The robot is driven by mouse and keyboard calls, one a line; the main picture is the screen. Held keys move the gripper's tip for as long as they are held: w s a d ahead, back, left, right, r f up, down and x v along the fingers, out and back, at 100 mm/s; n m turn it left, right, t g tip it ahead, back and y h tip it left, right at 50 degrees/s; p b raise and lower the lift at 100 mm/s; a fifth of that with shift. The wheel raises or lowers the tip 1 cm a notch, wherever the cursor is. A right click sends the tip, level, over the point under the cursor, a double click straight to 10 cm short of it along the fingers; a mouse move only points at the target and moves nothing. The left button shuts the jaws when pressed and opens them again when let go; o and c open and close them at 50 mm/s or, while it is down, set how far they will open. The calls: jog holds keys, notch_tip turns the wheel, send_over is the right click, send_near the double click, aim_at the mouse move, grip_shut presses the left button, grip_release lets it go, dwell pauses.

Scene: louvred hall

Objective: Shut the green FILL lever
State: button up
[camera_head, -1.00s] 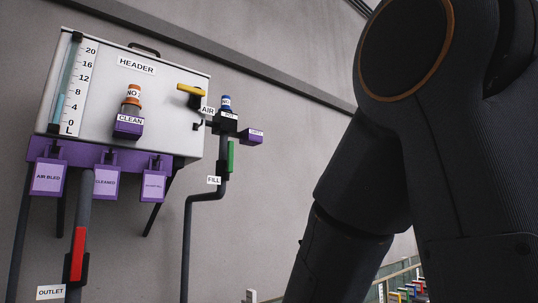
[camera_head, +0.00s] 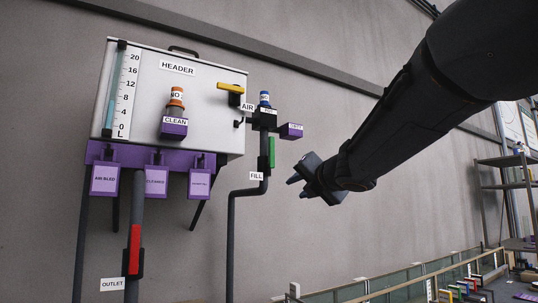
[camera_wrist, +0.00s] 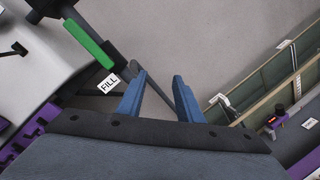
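The green FILL lever (camera_head: 271,152) is on the dark fill pipe (camera_head: 233,240) at the right of the white header tank (camera_head: 200,85). The lever lies in line with the pipe. A FILL label (camera_head: 256,176) is just below it. In the wrist view the green lever (camera_wrist: 90,42) is at upper left, with the FILL label (camera_wrist: 109,84) beside it. My gripper (camera_head: 291,188) is to the right of and a little below the lever, apart from it. In the wrist view my gripper (camera_wrist: 158,85) shows two blue fingers spread apart with nothing between them.
A yellow lever (camera_head: 230,88) is by the AIR label, and a red lever (camera_head: 134,249) is on the outlet pipe. Purple tag holders (camera_head: 103,180) hang under the tank. A purple block (camera_head: 291,131) sticks out above the green lever. Railings and shelves (camera_head: 505,180) stand at right.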

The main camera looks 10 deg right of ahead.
aim_at(273, 146)
jog(key=s+a+r+n+y, duration=0.2)
jog(key=r+n, duration=0.4)
jog(key=s+a+r+n+y, duration=0.2)
jog(key=s+r+n, duration=0.1)
jog(key=r+n, duration=0.25)
jog(key=shift+d+r+p+x, duration=0.15)
jog(key=shift+p+x, duration=0.15)
jog(key=shift+x, duration=2.25)
jog(key=shift+d+r+p+x, duration=0.1)
jog(key=shift+r+p+x, duration=0.15)
jog(key=shift+x, duration=2.3)
jog(key=shift+c, duration=0.2)
grip_shut()
jog(key=shift+w+m, duration=0.1)
jog(key=shift+m, duration=0.15)
